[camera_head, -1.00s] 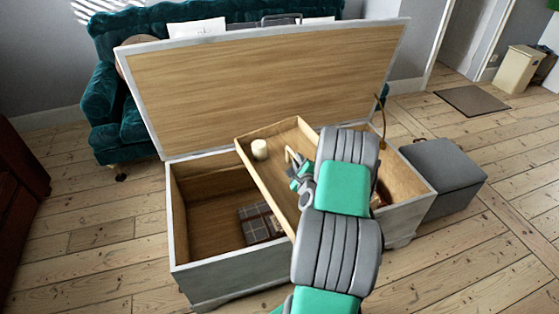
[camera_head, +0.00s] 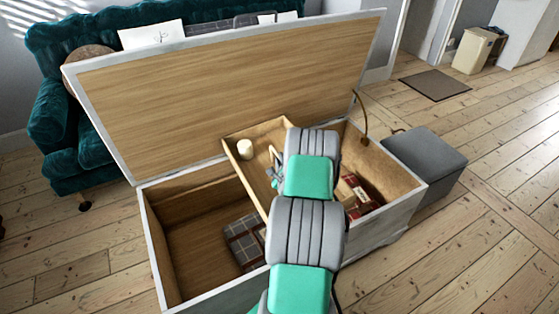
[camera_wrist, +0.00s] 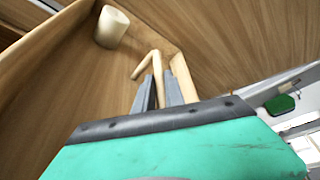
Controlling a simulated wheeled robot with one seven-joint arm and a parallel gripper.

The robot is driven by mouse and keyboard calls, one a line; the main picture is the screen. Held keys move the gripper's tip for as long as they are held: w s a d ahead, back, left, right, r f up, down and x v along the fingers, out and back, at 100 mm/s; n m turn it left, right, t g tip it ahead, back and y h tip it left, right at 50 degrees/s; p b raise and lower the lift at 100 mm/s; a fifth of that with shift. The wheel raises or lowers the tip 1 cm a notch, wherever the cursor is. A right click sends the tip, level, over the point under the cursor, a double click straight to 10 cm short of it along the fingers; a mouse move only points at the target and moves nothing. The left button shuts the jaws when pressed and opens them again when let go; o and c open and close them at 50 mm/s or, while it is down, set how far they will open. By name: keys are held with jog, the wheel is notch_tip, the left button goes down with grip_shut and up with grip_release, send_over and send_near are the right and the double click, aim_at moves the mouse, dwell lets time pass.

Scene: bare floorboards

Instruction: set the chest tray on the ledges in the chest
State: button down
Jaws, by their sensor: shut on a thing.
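The chest tray (camera_head: 240,170) is a shallow light-wood box over the middle of the open chest (camera_head: 151,235), running from back towards front. A cream candle (camera_head: 245,149) stands in its back left corner; the candle also shows in the wrist view (camera_wrist: 111,27). My gripper (camera_head: 275,178) is shut on the tray's handle, a bent wooden bar that shows at the fingers (camera_wrist: 157,90) in the wrist view (camera_wrist: 148,64). My arm hides the tray's front and right parts. The ledges are not clearly visible, so I cannot tell whether the tray touches them.
The wooden lid (camera_head: 230,90) stands open behind the tray. A plaid cloth item (camera_head: 243,240) lies in the chest's left part, and red items (camera_head: 362,195) lie at right. A grey stool (camera_head: 425,165) is right of the chest; a teal sofa (camera_head: 55,125) is behind.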

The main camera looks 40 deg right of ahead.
jog(key=shift+d+r, duration=0.15)
jog(key=shift+r, duration=0.2)
jog(key=shift+r+m, duration=0.1)
jog(key=shift+m, duration=0.2)
notch_tip(320, 180, down, 7)
jog(key=b, duration=0.5)
jog(key=shift+r+b, duration=0.15)
jog(key=shift+b, duration=0.2)
notch_tip(320, 180, down, 13)
jog(key=b, duration=1.1)
dwell(4.4)
